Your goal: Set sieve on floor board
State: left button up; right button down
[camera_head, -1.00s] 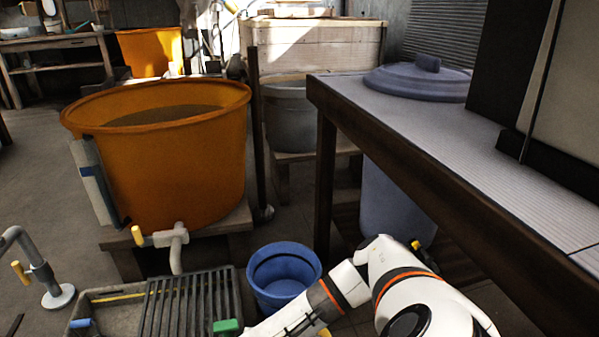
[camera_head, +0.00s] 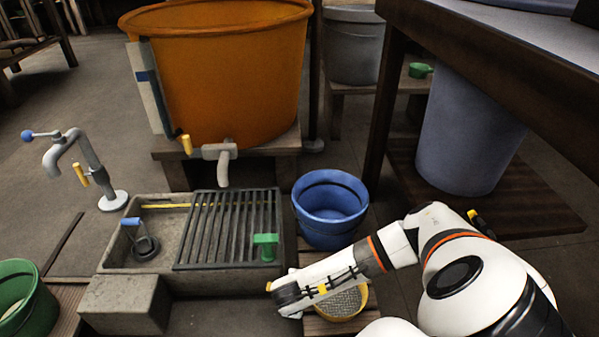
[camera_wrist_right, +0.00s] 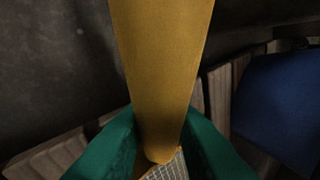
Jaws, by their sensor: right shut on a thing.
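The yellow sieve with a grey mesh (camera_head: 348,303) is low over the slatted wooden floor board (camera_head: 318,327), in front of the blue bucket, partly hidden by my right arm. I cannot tell whether it touches the slats. The board's slats (camera_wrist_right: 50,157) also show there. In the head view the right fingers are hidden under the wrist. My left gripper is not in view.
The blue bucket (camera_head: 330,212) stands just behind the sieve. A stone basin with a dark grate (camera_head: 228,228) is to the left, with a stone block (camera_head: 125,304) before it. A green bucket (camera_head: 25,298) is at far left. A dark table (camera_head: 490,65) overhangs the right.

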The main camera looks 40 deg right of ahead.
jog(key=shift+r, duration=0.15)
jog(key=c, duration=1.3)
grip_release()
jog(key=shift+f, duration=0.2)
jog(key=shift+o, duration=0.2)
jog(key=shift+r, duration=0.1)
